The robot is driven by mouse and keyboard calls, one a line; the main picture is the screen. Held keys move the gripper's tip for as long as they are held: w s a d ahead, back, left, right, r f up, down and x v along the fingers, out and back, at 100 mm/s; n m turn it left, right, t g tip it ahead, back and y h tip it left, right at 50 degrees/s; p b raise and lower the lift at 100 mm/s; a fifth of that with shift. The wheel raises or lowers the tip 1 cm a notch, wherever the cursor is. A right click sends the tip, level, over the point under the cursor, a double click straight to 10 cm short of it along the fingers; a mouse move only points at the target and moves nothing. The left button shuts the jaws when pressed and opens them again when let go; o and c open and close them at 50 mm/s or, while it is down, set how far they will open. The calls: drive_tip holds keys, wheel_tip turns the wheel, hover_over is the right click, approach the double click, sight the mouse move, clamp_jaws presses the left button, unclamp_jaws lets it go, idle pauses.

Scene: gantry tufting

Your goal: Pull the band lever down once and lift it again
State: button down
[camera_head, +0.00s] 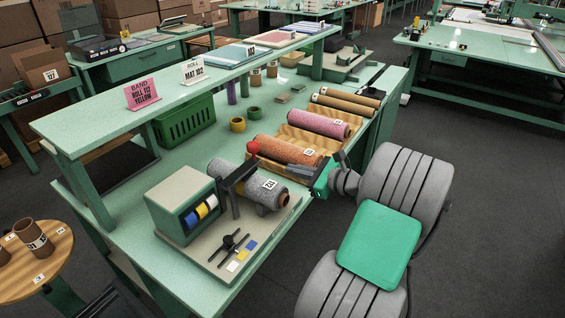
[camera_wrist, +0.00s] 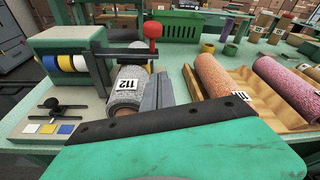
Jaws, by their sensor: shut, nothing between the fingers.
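The band machine (camera_head: 178,195) is a beige and green box with blue, white and yellow band rolls in its front, at the near end of the bench. Its dark band lever (camera_head: 238,175) reaches over a grey roll marked 112 (camera_head: 262,190) and ends in a red knob (camera_head: 253,148). The knob also shows in the wrist view (camera_wrist: 153,30), above the roll and apart from it. My gripper (camera_head: 290,169) is shut and empty, pointing left just right of the knob. Its fingers (camera_wrist: 157,88) show below the knob in the wrist view. They appear apart from the lever.
Orange (camera_head: 288,148) and pink (camera_head: 318,124) rolls lie on wooden cradles beyond my gripper. A raised shelf (camera_head: 90,122) with pink and white signs runs along the bench's far side. A green crate (camera_head: 185,122) stands under it. A black star knob (camera_head: 233,242) sits on the machine's base.

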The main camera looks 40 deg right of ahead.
drive_tip(key=w+a+r+p, duration=0.1)
drive_tip(key=w+a+p, duration=0.1)
drive_tip(key=w, duration=0.7)
drive_tip(key=shift+a+r, duration=0.2)
drive_tip(key=shift+a, duration=0.55)
drive_tip(key=shift+w+r+p, duration=0.1)
drive_tip(key=shift+w+p, duration=0.05)
drive_tip(key=shift+p, duration=0.15)
